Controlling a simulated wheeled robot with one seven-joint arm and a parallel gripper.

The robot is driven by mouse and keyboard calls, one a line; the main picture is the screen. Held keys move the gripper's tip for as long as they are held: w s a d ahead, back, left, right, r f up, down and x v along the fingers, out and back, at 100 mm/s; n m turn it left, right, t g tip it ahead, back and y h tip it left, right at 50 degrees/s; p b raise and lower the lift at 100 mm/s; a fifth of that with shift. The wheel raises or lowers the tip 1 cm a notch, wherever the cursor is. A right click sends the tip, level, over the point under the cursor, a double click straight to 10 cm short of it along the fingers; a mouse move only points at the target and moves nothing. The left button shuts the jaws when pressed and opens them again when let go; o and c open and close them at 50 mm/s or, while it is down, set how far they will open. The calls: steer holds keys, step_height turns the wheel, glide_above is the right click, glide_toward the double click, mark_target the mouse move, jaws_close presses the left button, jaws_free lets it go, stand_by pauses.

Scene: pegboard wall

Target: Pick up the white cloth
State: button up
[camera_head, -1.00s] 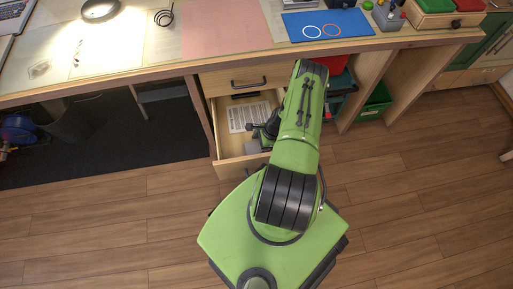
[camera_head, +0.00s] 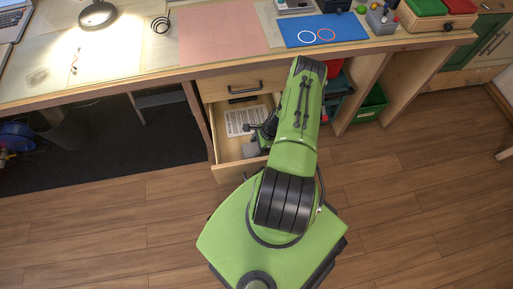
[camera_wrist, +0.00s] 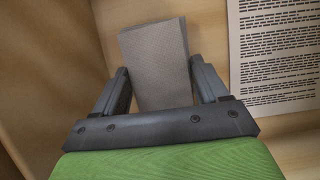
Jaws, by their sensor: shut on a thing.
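The white cloth (camera_wrist: 155,62) looks like a flat, folded rectangle, greyish in the shade. In the wrist view it lies between the two fingers of my gripper (camera_wrist: 158,68), which is shut on it. Its far end sticks out past the fingertips, and its near end is hidden behind the gripper's palm. In the head view a small grey patch of the cloth (camera_head: 250,149) shows inside the open drawer (camera_head: 228,148), beside my gripper (camera_head: 260,134). My arm hides part of the drawer. I cannot tell whether the cloth touches the drawer floor.
A printed sheet (camera_wrist: 275,55) lies in the drawer to the right of the cloth in the wrist view. A closed drawer (camera_head: 243,86) and the desk top are above. Red and green bins (camera_head: 370,104) stand right of the drawer. The wooden floor around is clear.

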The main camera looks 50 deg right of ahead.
mark_target(257, 148)
step_height(257, 148, up, 15)
steer(key=p, duration=0.4)
steer(key=shift+r+p, duration=0.2)
steer(key=shift+p, duration=0.2)
